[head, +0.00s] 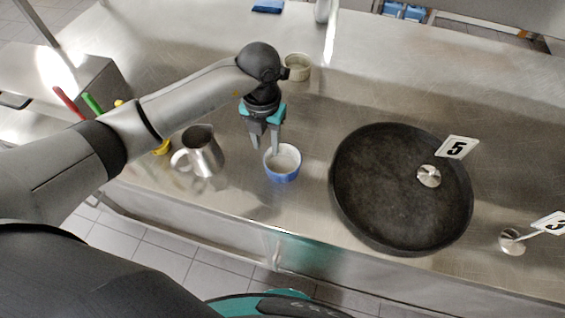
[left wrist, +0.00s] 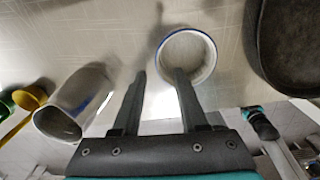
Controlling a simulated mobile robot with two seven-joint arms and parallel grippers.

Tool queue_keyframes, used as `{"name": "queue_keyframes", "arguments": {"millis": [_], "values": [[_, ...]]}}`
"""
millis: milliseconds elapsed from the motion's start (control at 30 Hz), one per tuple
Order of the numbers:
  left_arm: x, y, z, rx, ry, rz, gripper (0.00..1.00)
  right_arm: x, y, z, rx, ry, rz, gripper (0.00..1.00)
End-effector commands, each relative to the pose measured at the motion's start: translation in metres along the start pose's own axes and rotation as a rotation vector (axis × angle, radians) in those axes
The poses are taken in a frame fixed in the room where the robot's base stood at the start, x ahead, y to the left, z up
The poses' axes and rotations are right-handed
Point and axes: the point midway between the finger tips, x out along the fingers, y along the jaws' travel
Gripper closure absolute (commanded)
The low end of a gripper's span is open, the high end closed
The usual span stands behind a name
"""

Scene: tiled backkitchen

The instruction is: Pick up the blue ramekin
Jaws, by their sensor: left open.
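The blue ramekin (head: 282,172) stands upright on the steel counter, between the metal pitcher and the round black tray. It is blue outside and white inside. In the left wrist view the ramekin (left wrist: 188,56) shows as a white round with a blue rim. My left gripper (head: 265,148) is open above the counter, close to the ramekin's far left side. In the left wrist view one finger of the left gripper (left wrist: 157,75) overlaps the ramekin and the other is left of it. I cannot tell whether that finger touches the rim.
A metal pitcher (head: 205,153) stands left of the ramekin. A black round tray (head: 365,215) with a number 5 holder (head: 429,176) lies right. A small beige cup (head: 298,68) stands behind my gripper. Colored-handled utensils (head: 92,103) lie at left. The counter's front edge is close to the ramekin.

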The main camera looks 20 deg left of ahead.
Motion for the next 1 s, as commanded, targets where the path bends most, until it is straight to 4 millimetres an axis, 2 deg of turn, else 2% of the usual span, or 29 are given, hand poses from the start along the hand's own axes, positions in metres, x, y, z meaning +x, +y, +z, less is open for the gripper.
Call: {"name": "queue_keyframes", "arguments": {"millis": [167, 500, 767, 800, 1000], "values": [[0.010, 0.000, 0.001, 0.001, 0.001, 0.000, 0.57, -0.001, 0.000, 0.001, 0.000, -0.001, 0.000, 0.50], [0.053, 0.002, 0.004, 0.001, 0.001, -0.001, 0.57, -0.001, 0.000, 0.001, 0.000, -0.002, 0.000, 0.50], [0.057, 0.003, 0.004, 0.001, -0.001, 0.000, 0.57, -0.001, 0.000, 0.002, 0.000, -0.002, 0.000, 0.50], [0.057, 0.003, 0.004, 0.001, -0.001, 0.000, 0.59, -0.001, 0.000, 0.002, 0.000, -0.002, 0.000, 0.50], [0.057, 0.003, 0.004, 0.001, -0.001, 0.000, 0.81, -0.001, 0.000, 0.002, 0.000, -0.002, 0.000, 0.50]]}}
